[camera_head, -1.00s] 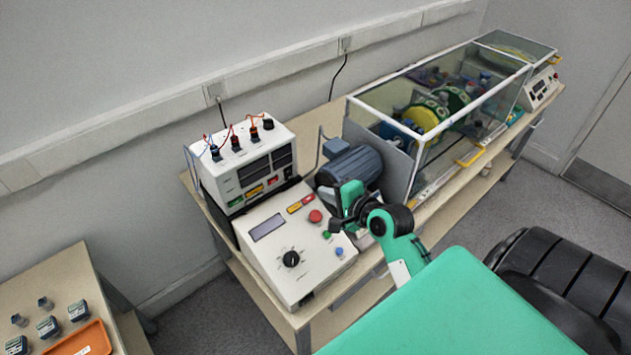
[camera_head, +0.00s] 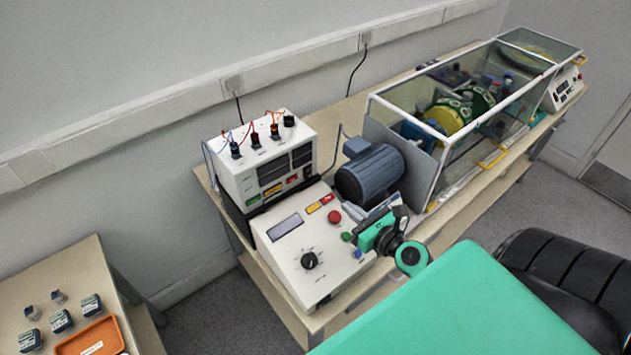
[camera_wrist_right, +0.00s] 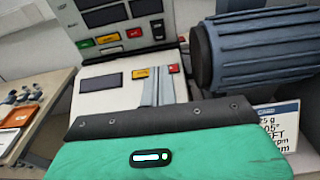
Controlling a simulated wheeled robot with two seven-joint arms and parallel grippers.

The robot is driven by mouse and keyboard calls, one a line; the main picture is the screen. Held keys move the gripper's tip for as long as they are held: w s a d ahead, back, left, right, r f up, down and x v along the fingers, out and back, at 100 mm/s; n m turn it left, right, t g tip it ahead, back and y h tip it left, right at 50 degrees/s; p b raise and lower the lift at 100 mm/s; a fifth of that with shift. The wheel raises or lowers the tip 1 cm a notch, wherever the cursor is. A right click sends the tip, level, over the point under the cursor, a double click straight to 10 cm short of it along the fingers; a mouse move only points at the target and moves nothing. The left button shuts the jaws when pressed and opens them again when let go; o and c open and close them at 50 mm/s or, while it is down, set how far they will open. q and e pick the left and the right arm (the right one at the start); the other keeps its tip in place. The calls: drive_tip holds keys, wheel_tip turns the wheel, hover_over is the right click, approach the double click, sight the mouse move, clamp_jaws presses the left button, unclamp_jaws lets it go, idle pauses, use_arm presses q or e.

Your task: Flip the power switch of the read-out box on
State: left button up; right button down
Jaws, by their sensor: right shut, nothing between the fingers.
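The read-out box (camera_head: 240,178) is a white case with dark displays, coloured cables in its top, and green, yellow and red elements along its lower front. It also shows at the top of the right wrist view (camera_wrist_right: 113,41). Which element is the power switch, and its position, I cannot tell. My right gripper (camera_head: 377,213) is shut and empty, to the right of the box and apart from it, near the control panel's right edge. In the right wrist view its closed fingers (camera_wrist_right: 158,88) overlap the control panel. My left gripper is not in view.
A sloped control panel (camera_head: 283,255) with a black knob and a red button stands in front of the box. A blue-grey motor (camera_head: 370,175) and a glazed enclosure (camera_head: 437,195) stand to the right. A side table (camera_head: 75,268) with an orange tray (camera_head: 90,338) is at lower left.

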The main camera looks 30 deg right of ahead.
drive_tip(key=shift+w+p, duration=0.3)
drive_tip(key=shift+w, duration=0.35)
drive_tip(key=p, duration=0.3)
approach(310, 177)
drive_tip(key=w, duration=0.5)
drive_tip(key=shift+w+a+f, duration=0.15)
drive_tip(key=shift+a, duration=0.1)
drive_tip(key=shift+w+f, duration=0.15)
drive_tip(key=shift+w, duration=0.6)
